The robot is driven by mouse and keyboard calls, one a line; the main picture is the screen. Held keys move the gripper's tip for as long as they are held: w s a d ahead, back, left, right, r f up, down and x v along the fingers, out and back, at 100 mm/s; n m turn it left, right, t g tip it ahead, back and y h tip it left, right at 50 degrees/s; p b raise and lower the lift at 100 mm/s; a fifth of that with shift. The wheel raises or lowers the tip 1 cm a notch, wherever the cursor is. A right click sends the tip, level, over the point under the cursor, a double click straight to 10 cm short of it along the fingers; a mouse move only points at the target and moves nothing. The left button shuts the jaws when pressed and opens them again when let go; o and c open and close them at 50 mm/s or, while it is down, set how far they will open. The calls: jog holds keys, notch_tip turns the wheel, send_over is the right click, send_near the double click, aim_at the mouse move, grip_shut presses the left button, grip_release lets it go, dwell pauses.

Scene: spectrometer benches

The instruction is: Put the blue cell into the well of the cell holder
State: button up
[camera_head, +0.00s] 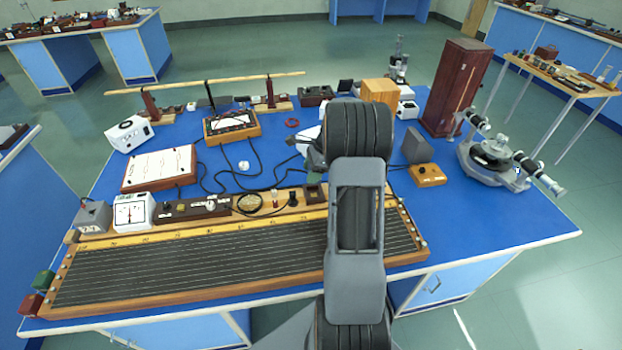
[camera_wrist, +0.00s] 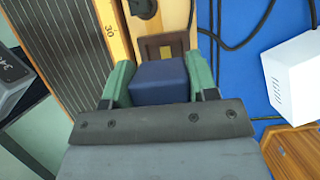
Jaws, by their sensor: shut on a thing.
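The blue cell (camera_wrist: 160,84) sits between the green fingers of my gripper (camera_wrist: 161,76) in the wrist view. The gripper is shut on it. The brown cell holder (camera_wrist: 148,50) lies just beyond the cell, with a yellowish patch inside its frame. The cell covers the near part of the holder. I cannot tell the height of the cell above it.
A long wire board (camera_head: 200,265) with a scale runs along the bench front. Cables (camera_head: 255,155) loop across the blue top. A white box (camera_wrist: 292,78) stands right of the gripper. A spectrometer (camera_head: 495,160) and a tall wooden case (camera_head: 458,88) stand at right.

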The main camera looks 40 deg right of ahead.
aim_at(307, 194)
jog(key=shift+f, duration=0.55)
jog(key=shift+f+b, duration=0.2)
jog(key=shift+b, duration=0.2)
jog(key=shift+f+b, duration=2.2)
jog(key=shift+f, duration=0.75)
